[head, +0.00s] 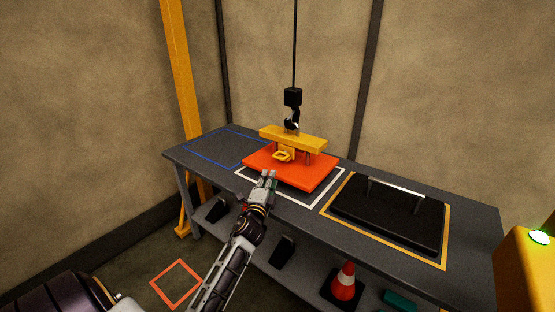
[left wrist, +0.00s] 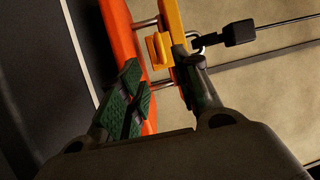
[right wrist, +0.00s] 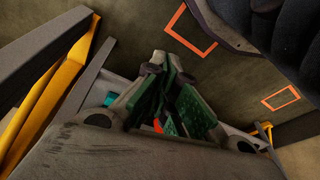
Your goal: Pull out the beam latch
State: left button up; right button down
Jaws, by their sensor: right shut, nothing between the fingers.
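The yellow beam (head: 300,139) sits on posts above the orange plate (head: 318,178) on the bench. The beam latch, a small yellow loop handle (head: 283,155), sticks out from the beam's near side. My left gripper (head: 268,174) is just in front of the orange plate, pointing at the latch. In the left wrist view the left gripper (left wrist: 166,85) is open and empty; the latch (left wrist: 157,50) lies ahead of its fingertips, apart from them. My right gripper (right wrist: 167,68) shows only in its wrist view, shut and empty, away from the beam.
A black hook block (head: 292,98) hangs on a cable, with its hook at the beam's top. A black panel with a silver handle (head: 392,212) lies on the bench at right. A blue outlined area (head: 228,146) at left is clear. A traffic cone (head: 345,283) stands below.

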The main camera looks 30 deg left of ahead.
aim_at(277, 158)
pick_arm(q)
jog(key=b+x, duration=0.1)
jog(key=x, duration=0.8)
jog(key=shift+w+a, duration=0.1)
jog(key=shift+w, duration=0.15)
jog(key=shift+x, duration=0.95)
jog(key=shift+b+x, duration=0.3)
jog(key=shift+x, duration=0.5)
jog(key=shift+w+a, duration=0.1)
jog(key=shift+w, duration=0.1)
pick_arm(e)
jog(key=shift+w+a+r, duration=0.1)
jog(key=shift+a+r, duration=0.05)
jog(key=shift+r, duration=0.4)
jog(key=shift+a+r, duration=0.1)
jog(key=shift+r, duration=0.45)
pick_arm(q)
grip_shut()
